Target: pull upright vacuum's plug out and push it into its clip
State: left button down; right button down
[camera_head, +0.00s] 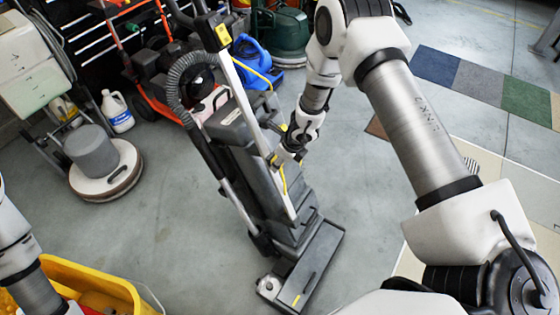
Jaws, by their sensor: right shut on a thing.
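The upright vacuum (240,140) stands in the middle of the head view, dark grey with a ribbed hose and a wide floor head (308,270). A yellow cord (283,182) hangs along its right side, and another stretch runs near the handle. My right gripper (278,160) is at the vacuum's right side, partway up the body, shut on what appears to be the cord's plug. The plug itself is mostly hidden by the fingers. I cannot make out the clip. My left arm (30,280) shows at the lower left edge, with its gripper out of view.
A floor polisher (105,170) and a white jug (117,110) stand at the left. A yellow bucket (95,275) is at the lower left. A red-framed machine (150,100), a blue item and a green machine stand behind. Colored pads lie at right. Floor left of the vacuum is clear.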

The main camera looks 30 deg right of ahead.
jog(key=shift+w, duration=0.15)
jog(key=c, duration=0.7)
grip_release()
jog(key=shift+o, duration=0.2)
jog(key=v, duration=1.1)
jog(key=shift+s+r, duration=0.2)
jog(key=shift+r, duration=0.15)
